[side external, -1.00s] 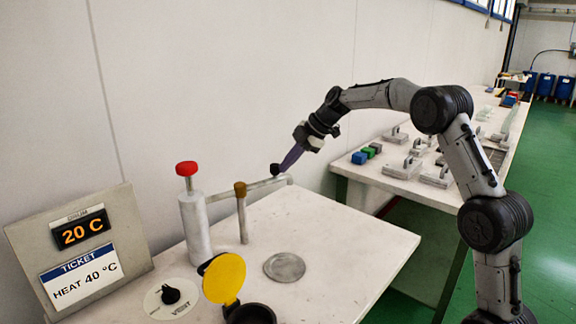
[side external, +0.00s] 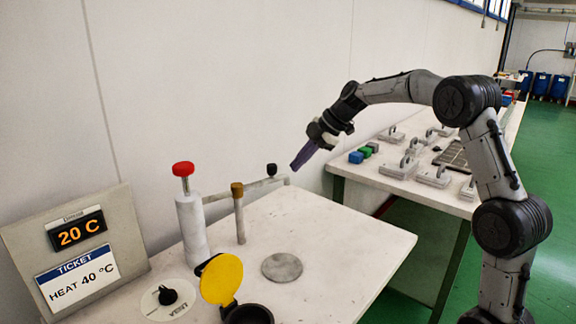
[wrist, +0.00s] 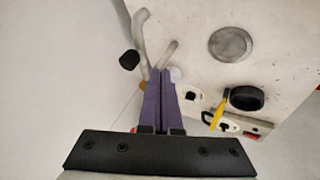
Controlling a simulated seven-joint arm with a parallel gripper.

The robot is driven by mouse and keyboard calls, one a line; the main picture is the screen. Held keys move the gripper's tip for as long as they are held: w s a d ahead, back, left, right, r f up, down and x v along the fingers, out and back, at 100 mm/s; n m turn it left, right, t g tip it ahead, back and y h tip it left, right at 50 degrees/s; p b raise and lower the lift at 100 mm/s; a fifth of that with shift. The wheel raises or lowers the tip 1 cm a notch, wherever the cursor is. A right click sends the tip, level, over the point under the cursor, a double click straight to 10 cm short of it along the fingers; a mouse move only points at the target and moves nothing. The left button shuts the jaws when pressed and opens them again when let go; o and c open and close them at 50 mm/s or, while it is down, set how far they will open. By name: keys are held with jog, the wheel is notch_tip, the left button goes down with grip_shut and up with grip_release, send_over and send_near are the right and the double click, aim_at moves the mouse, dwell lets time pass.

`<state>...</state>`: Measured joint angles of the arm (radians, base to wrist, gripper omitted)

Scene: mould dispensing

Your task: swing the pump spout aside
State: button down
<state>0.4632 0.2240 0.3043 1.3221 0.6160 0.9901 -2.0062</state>
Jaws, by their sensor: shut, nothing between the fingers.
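The pump (side external: 193,228) is a grey cylinder with a red knob (side external: 183,169) on top, standing on the white table. Its grey spout (side external: 262,184) reaches right past a brown-capped post (side external: 238,190) and has a black knob (side external: 272,170) near its far end. The black knob also shows in the wrist view (wrist: 129,60), left of the fingers. My gripper (side external: 297,166) has purple fingers, shut and empty. The fingertips are above and to the right of the black knob, apart from it in the side view. In the wrist view the fingers (wrist: 161,76) hide part of the pump.
A round grey plate (side external: 282,267) lies on the table. A black pot (side external: 248,314) with a raised yellow lid (side external: 222,279) and a dial (side external: 168,296) are at the front. A display panel (side external: 80,248) reads 20 C, its ticket HEAT 40 °C.

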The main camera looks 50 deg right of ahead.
jog(key=v, duration=0.8)
jog(key=shift+w+d, duration=0.1)
jog(key=shift+d, duration=0.05)
jog(key=s+a+r+n, duration=0.25)
jog(key=a+r, duration=0.35)
jog(key=a, duration=0.3)
jog(key=s+a+m, duration=0.2)
jog(key=s+a, duration=0.6)
jog(key=s, duration=0.4)
jog(key=s+f+m+h, duration=0.3)
jog(key=s+f+m, duration=1.1)
jog(key=s+m, duration=0.1)
jog(key=shift+s+d+f+g, duration=0.4)
jog(key=shift+s, duration=0.35)
